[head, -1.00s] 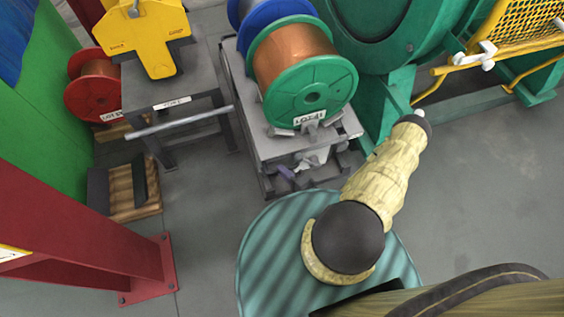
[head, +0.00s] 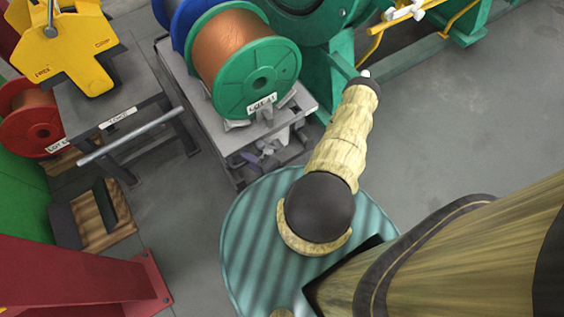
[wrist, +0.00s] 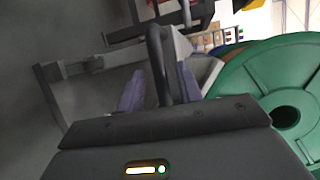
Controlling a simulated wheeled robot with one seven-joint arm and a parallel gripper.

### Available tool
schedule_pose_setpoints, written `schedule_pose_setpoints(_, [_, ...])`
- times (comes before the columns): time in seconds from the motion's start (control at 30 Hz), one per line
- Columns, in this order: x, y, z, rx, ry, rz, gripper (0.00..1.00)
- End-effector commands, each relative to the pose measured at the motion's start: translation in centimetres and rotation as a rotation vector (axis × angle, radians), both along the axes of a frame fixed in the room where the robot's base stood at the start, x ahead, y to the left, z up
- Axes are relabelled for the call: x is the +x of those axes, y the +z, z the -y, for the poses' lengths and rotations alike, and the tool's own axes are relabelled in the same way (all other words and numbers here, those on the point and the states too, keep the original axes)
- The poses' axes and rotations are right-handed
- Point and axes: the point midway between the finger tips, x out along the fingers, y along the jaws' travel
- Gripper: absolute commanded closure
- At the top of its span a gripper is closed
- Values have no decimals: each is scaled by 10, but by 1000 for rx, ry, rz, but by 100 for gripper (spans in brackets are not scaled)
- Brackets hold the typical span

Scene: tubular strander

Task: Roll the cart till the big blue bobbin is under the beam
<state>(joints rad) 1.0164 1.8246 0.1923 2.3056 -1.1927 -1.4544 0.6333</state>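The big blue bobbin (head: 180,22) sits on the cart (head: 226,139), mostly hidden behind a green-flanged bobbin wound with copper wire (head: 229,50). The cart stands in front of the green machine. No beam is clear overhead in the head view. In the wrist view, my gripper (wrist: 160,85) has its two purple-grey fingers apart, with a dark upright bar (wrist: 160,50) between them. I cannot tell whether they touch it. The green flange (wrist: 258,80) is close at the right. In the head view, my gripper is largely hidden low at the cart's near end.
A grey stand (head: 117,118) with a yellow lifting piece (head: 75,55) is left of the cart. The green machine (head: 330,70) borders the right. Floor right is open.

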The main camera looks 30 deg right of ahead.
Motion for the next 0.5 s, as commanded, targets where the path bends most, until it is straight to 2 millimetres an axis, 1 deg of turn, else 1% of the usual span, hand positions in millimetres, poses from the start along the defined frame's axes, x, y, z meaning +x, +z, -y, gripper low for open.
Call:
schedule_pose_setpoints(0.17, [-20,6,9,0,-3,-4,64])
schedule_pose_setpoints(0.5, [-80,19,34,-1,-4,-3,64])
